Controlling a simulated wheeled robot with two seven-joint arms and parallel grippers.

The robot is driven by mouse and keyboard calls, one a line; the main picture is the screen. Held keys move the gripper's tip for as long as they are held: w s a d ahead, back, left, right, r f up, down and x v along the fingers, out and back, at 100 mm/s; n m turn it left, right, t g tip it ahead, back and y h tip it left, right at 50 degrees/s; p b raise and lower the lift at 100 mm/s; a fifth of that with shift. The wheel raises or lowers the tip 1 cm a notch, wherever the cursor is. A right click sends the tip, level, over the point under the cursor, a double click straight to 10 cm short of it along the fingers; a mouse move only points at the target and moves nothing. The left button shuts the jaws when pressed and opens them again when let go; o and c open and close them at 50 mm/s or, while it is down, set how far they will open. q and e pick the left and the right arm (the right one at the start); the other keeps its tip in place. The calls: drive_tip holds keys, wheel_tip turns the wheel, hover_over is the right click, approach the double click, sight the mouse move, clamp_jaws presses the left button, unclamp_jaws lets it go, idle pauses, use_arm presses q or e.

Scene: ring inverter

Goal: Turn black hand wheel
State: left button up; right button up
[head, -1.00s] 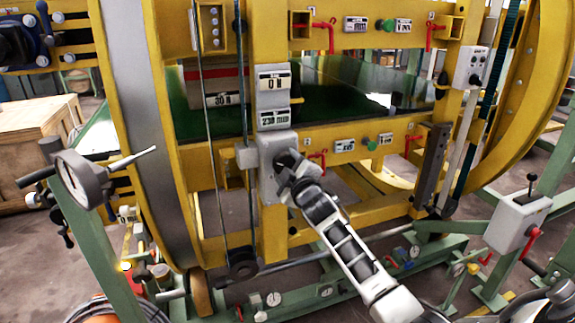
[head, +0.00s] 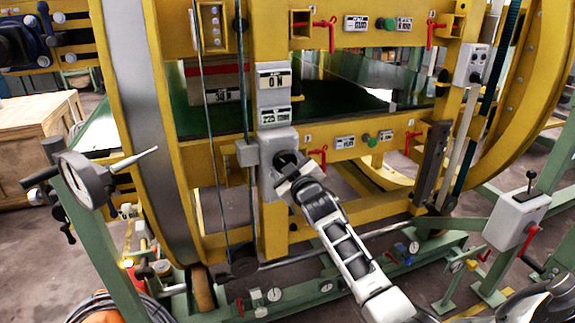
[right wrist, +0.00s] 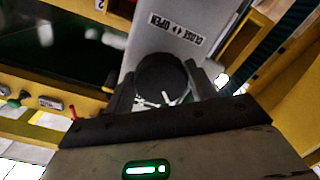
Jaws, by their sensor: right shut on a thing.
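The black hand wheel (head: 284,157) sits on the front of a grey box (head: 268,140) on the yellow frame's upright post. In the right wrist view the wheel (right wrist: 160,72) is a dark round knob below a "CLOSE / OPEN" label. My right gripper (head: 286,171) reaches up to it from the lower right. Its two fingers (right wrist: 163,88) stand on either side of the wheel and are shut on it. The gripper hides part of the wheel in the head view. My left gripper is not in view.
Small displays (head: 275,116) sit above the grey box. A red lever (head: 318,157) is close to its right. A dial gauge (head: 84,180) on a green post stands at the left, and a grey control box (head: 514,219) at the right. Green rails run below.

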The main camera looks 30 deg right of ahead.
drive_tip(key=o, duration=1)
drive_tip(key=b+v, duration=0.1)
drive_tip(key=v, duration=1.5)
drive_tip(key=shift+f, duration=0.1)
drive_tip(key=s+a+f+m+g+y, duration=0.1)
drive_tip(key=s+a+f+g+y, duration=0.2)
drive_tip(key=s+a+f, duration=0.6)
drive_tip(key=s+a+f+g+y, duration=0.4)
drive_tip(key=s+a+f, duration=0.5)
drive_tip(key=f, duration=0.5)
drive_tip(key=a, duration=0.2)
drive_tip(key=shift+a+m, duration=0.3)
drive_tip(key=shift+m, duration=0.1)
drive_tip(key=shift+f, duration=0.1)
